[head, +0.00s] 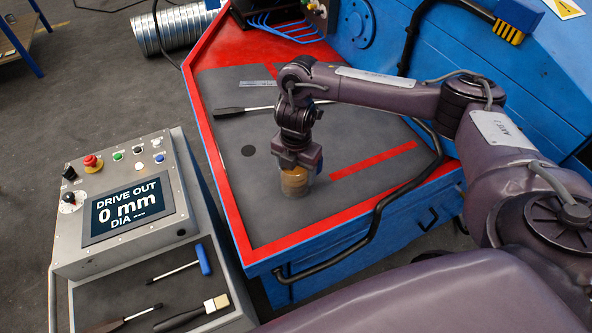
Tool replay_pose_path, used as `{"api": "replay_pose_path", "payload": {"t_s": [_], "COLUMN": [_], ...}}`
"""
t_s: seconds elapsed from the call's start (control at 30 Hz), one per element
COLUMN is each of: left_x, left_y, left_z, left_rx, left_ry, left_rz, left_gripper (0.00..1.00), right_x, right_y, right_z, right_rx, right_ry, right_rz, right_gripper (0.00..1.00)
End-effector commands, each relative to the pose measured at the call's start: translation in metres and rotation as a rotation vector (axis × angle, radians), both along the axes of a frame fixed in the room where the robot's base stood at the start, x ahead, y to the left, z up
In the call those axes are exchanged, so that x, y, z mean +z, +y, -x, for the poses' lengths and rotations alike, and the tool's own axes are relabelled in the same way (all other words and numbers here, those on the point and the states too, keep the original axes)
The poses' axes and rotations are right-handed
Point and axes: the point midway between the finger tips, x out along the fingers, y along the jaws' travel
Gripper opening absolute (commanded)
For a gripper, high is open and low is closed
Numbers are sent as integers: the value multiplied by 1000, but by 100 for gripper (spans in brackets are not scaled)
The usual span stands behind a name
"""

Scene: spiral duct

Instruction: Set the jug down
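The jug (295,184) is a small see-through vessel with amber contents. It is upright over the dark mat on the red-edged blue bench, at or very near the mat's surface; I cannot tell if its base touches. My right gripper (297,162) points straight down at the jug's top, its jaws overlapping the rim. Its fingertips are too small and hidden to show whether they clamp the jug. My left gripper is not in view.
A dark-handled tool (241,111) lies behind. The control box (126,207) reads "DRIVE OUT 0 mm". Black hose (376,224) runs along the bench's right and front. Mat in front is clear.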

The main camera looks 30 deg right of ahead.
Motion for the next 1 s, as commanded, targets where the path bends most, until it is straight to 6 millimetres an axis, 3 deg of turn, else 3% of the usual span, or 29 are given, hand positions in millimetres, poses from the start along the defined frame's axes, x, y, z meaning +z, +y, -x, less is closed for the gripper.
{"api": "replay_pose_path", "payload": {"t_s": [0.27,0.3,0.47,0.77,1.0], "left_x": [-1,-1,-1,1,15], "left_y": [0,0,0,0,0], "left_z": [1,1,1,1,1], "left_rx": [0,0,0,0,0], "left_ry": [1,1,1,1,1], "left_rz": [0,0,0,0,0], "left_gripper": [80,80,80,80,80], "right_x": [-2,-2,-2,1,38], "right_y": [0,0,0,0,0], "right_z": [0,0,0,0,-2], "right_rx": [0,1,1,1,2], "right_ry": [0,0,0,-1,-6], "right_rz": [0,0,0,-1,1], "right_gripper": [42,68,87,87,87]}}
